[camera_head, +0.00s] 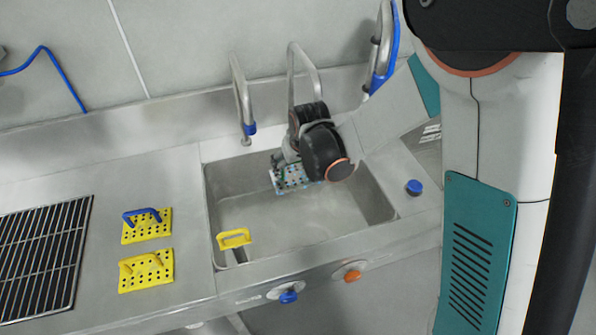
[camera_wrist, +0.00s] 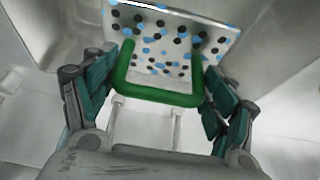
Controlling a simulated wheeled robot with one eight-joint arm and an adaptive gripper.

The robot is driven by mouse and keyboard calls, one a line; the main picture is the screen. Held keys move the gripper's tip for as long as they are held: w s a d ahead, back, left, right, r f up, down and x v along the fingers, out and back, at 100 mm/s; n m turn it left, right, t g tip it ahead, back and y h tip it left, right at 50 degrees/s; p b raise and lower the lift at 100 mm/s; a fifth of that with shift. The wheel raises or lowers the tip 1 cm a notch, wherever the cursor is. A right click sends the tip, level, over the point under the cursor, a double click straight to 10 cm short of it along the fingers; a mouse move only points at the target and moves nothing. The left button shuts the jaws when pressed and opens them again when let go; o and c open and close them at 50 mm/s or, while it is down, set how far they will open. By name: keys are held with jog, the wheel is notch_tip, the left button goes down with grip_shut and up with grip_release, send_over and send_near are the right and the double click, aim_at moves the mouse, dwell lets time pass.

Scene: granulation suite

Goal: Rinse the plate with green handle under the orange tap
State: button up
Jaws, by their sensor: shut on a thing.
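The plate with green handle (camera_head: 290,178) is a pale plate with dark and blue dots, held over the back of the sink (camera_head: 290,221). In the wrist view its green handle (camera_wrist: 160,95) lies between the fingers of my gripper (camera_wrist: 162,85), with the dotted face (camera_wrist: 165,42) beyond. My gripper (camera_head: 284,158) is shut on the handle and partly hidden behind my wrist in the head view. A middle tap (camera_head: 305,62) rises behind my wrist; its outlet is hidden. An orange knob (camera_head: 352,275) is on the sink's front. I see no water running.
A blue-tipped tap (camera_head: 245,105) stands left of the middle one. A blue knob (camera_head: 288,297) is on the front. Yellow plates with blue (camera_head: 147,228) and yellow (camera_head: 146,274) handles lie left, beside a black rack (camera_head: 40,255). A yellow handle (camera_head: 234,238) is at the sink's front left.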

aim_at(283, 185)
jog(key=shift+s+a+b, duration=0.1)
jog(key=shift+s+a, duration=0.4)
jog(key=shift+s, duration=0.45)
jog(key=shift+s+a+b, duration=0.15)
jog(key=shift+s+a, duration=0.4)
jog(key=shift+s, duration=0.35)
jog(key=shift+s+a+b, duration=0.1)
jog(key=shift+s+a, duration=0.4)
jog(key=shift+s, duration=0.45)
jog(key=s+a+r+p, duration=0.2)
jog(key=s+r, duration=0.2)
jog(key=shift+s+a, duration=0.15)
jog(key=shift+a, duration=0.05)
